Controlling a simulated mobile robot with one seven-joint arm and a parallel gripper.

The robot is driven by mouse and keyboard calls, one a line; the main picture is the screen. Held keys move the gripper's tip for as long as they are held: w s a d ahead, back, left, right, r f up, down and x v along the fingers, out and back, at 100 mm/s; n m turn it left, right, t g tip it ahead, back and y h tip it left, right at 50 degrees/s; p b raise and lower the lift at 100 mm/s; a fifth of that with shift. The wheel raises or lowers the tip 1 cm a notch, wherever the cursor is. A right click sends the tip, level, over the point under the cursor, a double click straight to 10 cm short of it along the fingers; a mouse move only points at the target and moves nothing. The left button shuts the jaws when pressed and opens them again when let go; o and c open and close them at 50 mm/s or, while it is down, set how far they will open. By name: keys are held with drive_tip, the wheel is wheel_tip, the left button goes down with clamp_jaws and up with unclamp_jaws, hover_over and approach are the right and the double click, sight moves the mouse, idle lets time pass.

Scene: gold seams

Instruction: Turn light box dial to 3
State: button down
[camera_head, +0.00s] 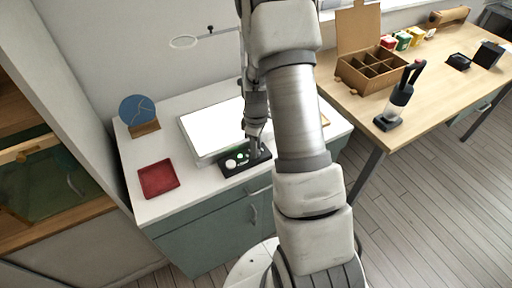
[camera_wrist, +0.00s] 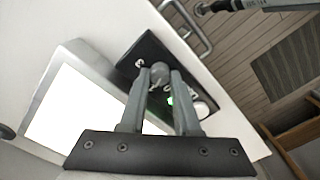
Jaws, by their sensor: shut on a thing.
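The light box (camera_head: 212,130) has a bright white panel and lies on the white counter; the panel also fills the left of the wrist view (camera_wrist: 75,105). In front of it is a black control panel (camera_head: 229,168) with pale round parts and a small green light, also seen in the wrist view (camera_wrist: 140,55). My gripper (camera_head: 256,150) points down over the panel's right end. In the wrist view its fingers (camera_wrist: 160,77) are closed on a grey round dial (camera_wrist: 159,69). The dial's setting cannot be read, as the fingers cover much of it.
A red square tray (camera_head: 158,178) and a blue disc on a wooden stand (camera_head: 139,112) are on the counter's left. A thin arm with a ring (camera_head: 184,42) is above the back. A wooden table (camera_head: 440,85) with a divided box (camera_head: 370,70) stands right.

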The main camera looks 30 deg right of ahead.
drive_tip(key=shift+m, duration=0.3)
drive_tip(key=m+b, duration=0.1)
drive_tip(key=m, duration=0.2)
drive_tip(key=shift+m, duration=0.4)
drive_tip(key=m+b, duration=0.1)
drive_tip(key=m, duration=0.8)
drive_tip(key=shift+d, duration=0.1)
drive_tip(key=shift+m, duration=2.2)
drive_tip(key=c, duration=0.6)
unclamp_jaws()
